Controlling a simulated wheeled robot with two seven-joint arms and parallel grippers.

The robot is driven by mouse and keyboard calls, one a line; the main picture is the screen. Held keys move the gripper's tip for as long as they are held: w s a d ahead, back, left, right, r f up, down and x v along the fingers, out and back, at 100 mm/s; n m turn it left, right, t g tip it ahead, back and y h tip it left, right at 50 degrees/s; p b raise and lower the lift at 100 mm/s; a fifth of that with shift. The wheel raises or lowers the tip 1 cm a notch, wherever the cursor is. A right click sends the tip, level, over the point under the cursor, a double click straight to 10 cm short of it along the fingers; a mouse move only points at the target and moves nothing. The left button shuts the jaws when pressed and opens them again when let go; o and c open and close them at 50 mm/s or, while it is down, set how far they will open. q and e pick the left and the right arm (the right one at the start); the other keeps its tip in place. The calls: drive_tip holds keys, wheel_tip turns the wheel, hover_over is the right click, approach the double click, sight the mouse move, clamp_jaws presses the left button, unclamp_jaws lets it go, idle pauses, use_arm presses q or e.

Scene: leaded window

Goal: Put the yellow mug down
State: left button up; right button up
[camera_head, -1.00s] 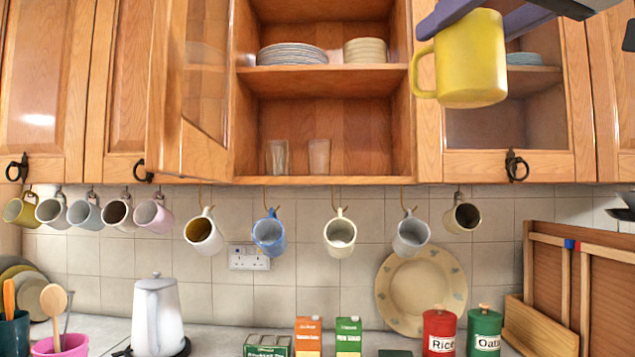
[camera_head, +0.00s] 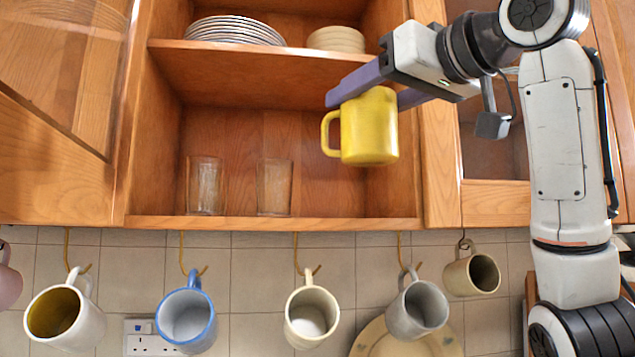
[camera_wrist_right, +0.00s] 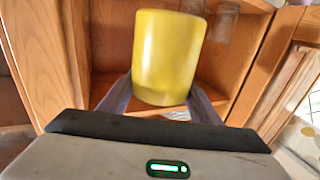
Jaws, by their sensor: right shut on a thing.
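The yellow mug (camera_head: 370,130) is upright in the head view, held in front of the open cupboard's lower compartment, near its right side. Its handle points left. My right gripper (camera_head: 375,95) is shut on the mug, with its purple fingers on either side near the rim. In the right wrist view the mug (camera_wrist_right: 168,55) sits between the fingers of the gripper (camera_wrist_right: 160,98). The mug shows clear of the lower shelf board (camera_head: 270,223); how far inside the cupboard it is, I cannot tell. My left gripper is not in view.
Two clear glasses (camera_head: 206,186) (camera_head: 275,187) stand on the lower shelf at the left and middle. Stacked plates (camera_head: 235,30) and bowls (camera_head: 336,39) sit on the shelf above. The lower shelf's right part looks clear. Several mugs hang on hooks below.

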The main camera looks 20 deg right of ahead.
drive_tip(key=w+d+p, duration=0.4)
drive_tip(key=w, duration=1)
drive_tip(key=f, duration=0.4)
drive_tip(key=w+f, duration=0.1)
drive_tip(key=f, duration=0.1)
drive_tip(key=shift+f, duration=0.15)
drive_tip(key=shift+w+f, duration=0.1)
drive_tip(key=shift+f, duration=0.25)
drive_tip(key=o, duration=1.7)
drive_tip(key=shift+f, duration=0.15)
drive_tip(key=shift+c, duration=0.2)
